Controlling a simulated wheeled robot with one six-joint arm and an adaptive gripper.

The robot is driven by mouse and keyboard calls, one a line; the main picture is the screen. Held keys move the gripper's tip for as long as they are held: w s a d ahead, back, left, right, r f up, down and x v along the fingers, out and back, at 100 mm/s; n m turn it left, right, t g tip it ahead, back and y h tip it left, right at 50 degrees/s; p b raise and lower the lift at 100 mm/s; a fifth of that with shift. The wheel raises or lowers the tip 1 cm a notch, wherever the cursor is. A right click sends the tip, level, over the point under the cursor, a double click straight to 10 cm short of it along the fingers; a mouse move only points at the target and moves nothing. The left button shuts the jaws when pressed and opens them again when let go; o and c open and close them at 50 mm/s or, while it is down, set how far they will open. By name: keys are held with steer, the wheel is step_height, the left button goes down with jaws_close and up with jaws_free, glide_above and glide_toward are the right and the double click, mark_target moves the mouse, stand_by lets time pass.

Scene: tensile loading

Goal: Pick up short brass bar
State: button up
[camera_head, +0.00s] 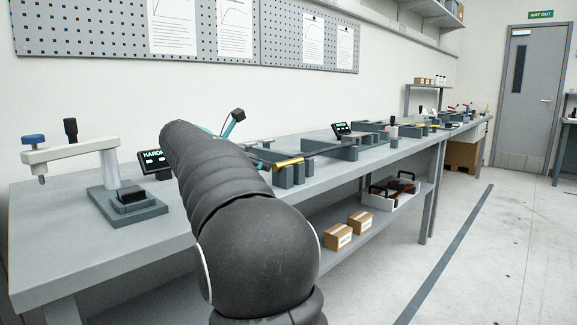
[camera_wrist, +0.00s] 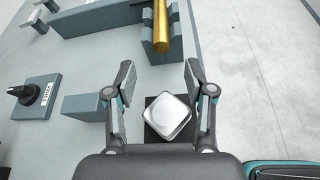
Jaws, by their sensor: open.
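A gold-coloured brass bar (camera_head: 288,162) lies on grey support blocks on the long bench. In the wrist view the brass bar (camera_wrist: 160,28) shows at the top, running upward between the sides of a grey holder (camera_wrist: 146,36) and cut off by the frame edge. My gripper (camera_wrist: 160,72) is open, with its two fingers spread apart and the bar ahead of their tips. Nothing is gripped. In the head view my dark arm hides most of my gripper; a small teal part (camera_head: 234,122) shows past it.
A pale, rounded square piece (camera_wrist: 167,117) on a dark block appears between my fingers; I cannot tell its height. A black knob on a labelled grey base (camera_wrist: 36,97) sits left. A white-armed tester (camera_head: 75,152) and small displays (camera_head: 153,161) stand on the bench. Open floor lies right.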

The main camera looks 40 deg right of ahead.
mark_target(275, 166)
steer(key=shift+x, duration=3)
steer(key=shift+r, duration=0.1)
jaws_close()
